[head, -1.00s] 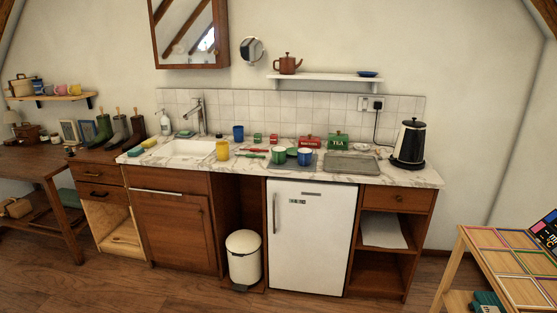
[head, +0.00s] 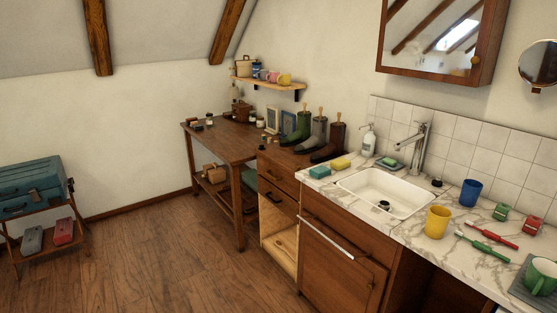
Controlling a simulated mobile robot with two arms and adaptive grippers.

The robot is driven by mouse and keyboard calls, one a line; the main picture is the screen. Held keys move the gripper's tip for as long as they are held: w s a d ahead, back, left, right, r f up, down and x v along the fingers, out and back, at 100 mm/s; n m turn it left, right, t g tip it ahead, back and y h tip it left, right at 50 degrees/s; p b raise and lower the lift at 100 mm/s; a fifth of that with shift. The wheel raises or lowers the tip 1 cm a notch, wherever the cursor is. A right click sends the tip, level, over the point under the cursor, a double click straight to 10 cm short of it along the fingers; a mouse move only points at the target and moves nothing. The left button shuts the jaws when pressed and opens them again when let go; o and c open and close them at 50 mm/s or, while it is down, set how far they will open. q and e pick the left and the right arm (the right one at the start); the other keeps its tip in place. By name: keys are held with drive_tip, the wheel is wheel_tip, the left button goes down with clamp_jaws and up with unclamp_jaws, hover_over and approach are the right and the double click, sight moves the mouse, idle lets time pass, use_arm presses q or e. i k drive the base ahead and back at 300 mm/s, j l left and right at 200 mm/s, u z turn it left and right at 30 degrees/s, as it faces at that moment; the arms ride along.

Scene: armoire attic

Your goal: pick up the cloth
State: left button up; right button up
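I cannot make out a thing that is clearly a cloth in the head view. A flat teal block (head: 299,178) lies on the marble counter (head: 463,269) left of the sink, and a yellow block (head: 341,163) lies beside it; I cannot tell whether either is cloth or sponge. A green item (head: 250,178) shows partly at the lower shelf of the wooden table, its kind unclear. Neither of my grippers is in view.
The sink (head: 386,188) has a tap and soap bottle. A yellow cup (head: 437,221), a blue cup (head: 471,193) and toothbrushes stand or lie right of it. Boots (head: 328,143) stand on the cabinet. A teal case (head: 30,186) sits at left. The wooden floor (head: 180,255) is clear.

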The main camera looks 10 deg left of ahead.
sight(319, 172)
drive_tip(key=i+j+u, duration=0.1)
drive_tip(key=i+u, duration=0.3)
drive_tip(key=i, duration=0.2)
drive_tip(key=i+u, duration=0.4)
drive_tip(key=i, duration=0.25)
drive_tip(key=l, duration=0.1)
